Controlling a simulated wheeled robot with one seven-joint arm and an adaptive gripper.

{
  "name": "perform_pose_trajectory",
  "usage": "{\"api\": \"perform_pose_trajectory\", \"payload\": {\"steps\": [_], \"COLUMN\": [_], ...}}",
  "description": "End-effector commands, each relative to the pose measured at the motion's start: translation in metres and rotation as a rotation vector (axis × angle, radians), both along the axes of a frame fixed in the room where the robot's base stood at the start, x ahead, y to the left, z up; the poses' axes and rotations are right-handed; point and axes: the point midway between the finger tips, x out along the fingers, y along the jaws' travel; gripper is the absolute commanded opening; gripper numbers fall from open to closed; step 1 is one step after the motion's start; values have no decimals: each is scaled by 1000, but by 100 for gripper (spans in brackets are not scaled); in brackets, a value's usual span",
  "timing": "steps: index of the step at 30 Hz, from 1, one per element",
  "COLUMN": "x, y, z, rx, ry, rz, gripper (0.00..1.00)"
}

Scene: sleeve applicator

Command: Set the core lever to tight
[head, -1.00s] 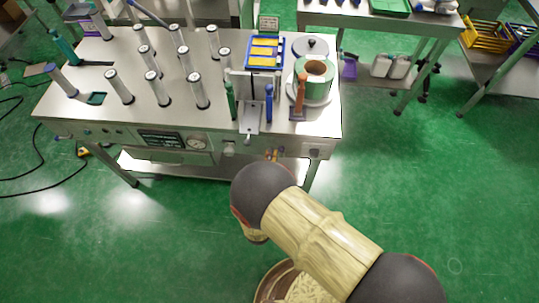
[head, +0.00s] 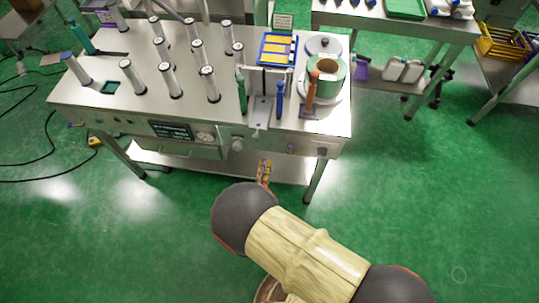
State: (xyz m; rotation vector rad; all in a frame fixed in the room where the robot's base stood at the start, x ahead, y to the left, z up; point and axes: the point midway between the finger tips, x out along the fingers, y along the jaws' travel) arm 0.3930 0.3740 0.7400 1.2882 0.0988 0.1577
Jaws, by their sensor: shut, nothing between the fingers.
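The steel applicator bench (head: 110,90) has three upright handles at its right end: a green lever (head: 242,92), a blue lever (head: 279,98) and an orange-brown lever (head: 311,92). The orange one stands on a small base in front of a green-and-white roll (head: 328,70). I cannot tell from any label which one is the core lever. My gripper (head: 264,170), small and partly hidden by my dark wrist joint, shows below the bench's front edge. It is shut and holds nothing. It is apart from all three levers.
Several upright metal posts (head: 209,85) fill the bench's left and middle. A blue-framed tray (head: 278,49) with yellow bars lies behind the levers. The front panel carries a gauge (head: 205,137) and knobs. Another table (head: 400,25) stands at the back right. Green floor is free to the right.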

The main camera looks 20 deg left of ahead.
Motion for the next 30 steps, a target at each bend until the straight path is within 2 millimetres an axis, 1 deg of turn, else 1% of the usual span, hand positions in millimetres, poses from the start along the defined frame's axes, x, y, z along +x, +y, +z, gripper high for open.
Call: {"api": "perform_pose_trajectory", "payload": {"steps": [1, 3, 6, 10, 15, 30], "x": [-10, -21, -33, -43, -48, -48], "y": [-1, -3, -5, -7, -9, -9], "z": [1, 1, 0, -1, -1, -1], "rx": [-2, -2, -2, -1, -1, -1], "ry": [1, 2, 2, 2, 1, 1], "rz": [5, 4, 4, 3, 0, 0], "gripper": [0, 0, 0, 0, 0, 0]}}
